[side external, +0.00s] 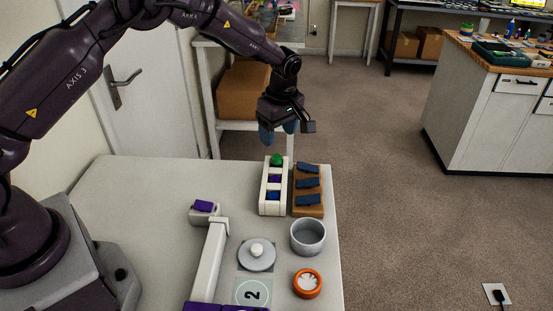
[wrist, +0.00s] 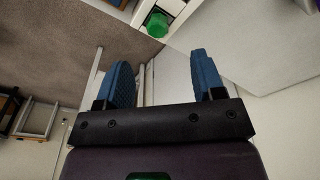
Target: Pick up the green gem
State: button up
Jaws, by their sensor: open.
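The green gem (side external: 277,159) sits in the far end slot of a white rack (side external: 263,198) on the table. The green gem (wrist: 157,25) also shows at the top of the wrist view, beyond the fingertips and slightly left of centre. My gripper (side external: 279,131) hangs above and just beyond the far end of the rack, with its blue fingers pointing down. In the wrist view my gripper (wrist: 163,75) has its two blue fingers apart with nothing between them. The gem is clear of both fingers.
The rack also holds a purple gem (side external: 274,178) and a blue gem (side external: 273,196). Beside it is a brown wooden holder (side external: 308,210) with dark blue pieces. Nearer stand a grey cup (side external: 308,237), an orange-rimmed container (side external: 308,284) and a grey knobbed lid (side external: 257,255). The table's left area is clear.

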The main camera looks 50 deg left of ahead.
aim_at(277, 156)
jog(key=f, duration=0.7)
jog(key=shift+w+a+f, duration=0.1)
jog(key=shift+a+f, duration=0.15)
jog(key=shift+f, duration=0.05)
jog(key=shift+c, duration=0.2)
jog(key=c, duration=1)
